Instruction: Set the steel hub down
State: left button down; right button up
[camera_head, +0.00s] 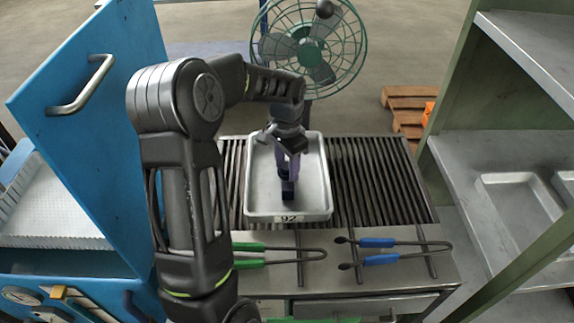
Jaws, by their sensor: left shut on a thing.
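My left gripper (288,180) points down over the metal tray (257,209), inside its outline. It is shut on the steel hub, which is hardly visible. Only small dark blue-purple shapes show at the fingertips, and I cannot tell hub from fingers there. I also cannot tell whether the hub touches the tray floor. The tray is shallow and light grey, carries a label reading 92 on its front, and lies on a slatted grate (371,175). No other item shows in the tray. My right gripper is out of view.
Green-handled tongs (250,263) and blue-handled tongs (378,243) lie on the bench front. A green fan (333,65) stands behind the grate. A blue door (85,150) is at the left, a metal shelf rack (500,160) at the right. A wooden pallet (405,105) is beyond.

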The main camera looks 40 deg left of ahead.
aim_at(287, 165)
pick_arm(q)
jog(key=c, duration=0.7)
grip_release()
jog(key=shift+f, duration=0.1)
notch_tip(287, 165, up, 12)
jog(key=shift+r, duration=0.2)
dwell(0.5)
